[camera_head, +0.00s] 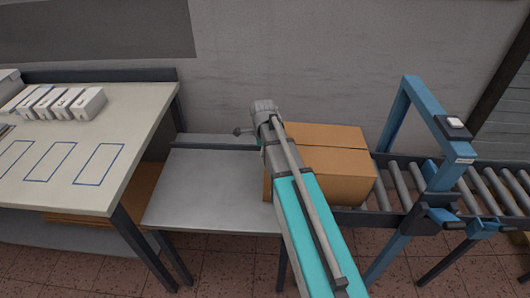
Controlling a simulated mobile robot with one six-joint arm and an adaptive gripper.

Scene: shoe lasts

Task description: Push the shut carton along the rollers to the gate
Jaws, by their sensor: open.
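The shut brown carton (345,165) sits between the grey metal table and the roller conveyor, partly behind my arm. Its top flaps are closed, with a seam across the top. The blue gate (424,135) is a frame standing over the rollers to the right of the carton. The rollers (403,185) show between the carton and the gate. My gripper (238,131) is at the far end of my arm, left of the carton's far part. It is open and mostly hidden by the arm's end; I cannot tell whether it touches the carton.
A light-topped table (110,158) at left bears several white boxes (85,104) and blue outlined rectangles. The grey metal table (205,190) left of the carton is bare. Flat brown cardboard lies on the shelf below the left table. The rollers continue right beyond the gate.

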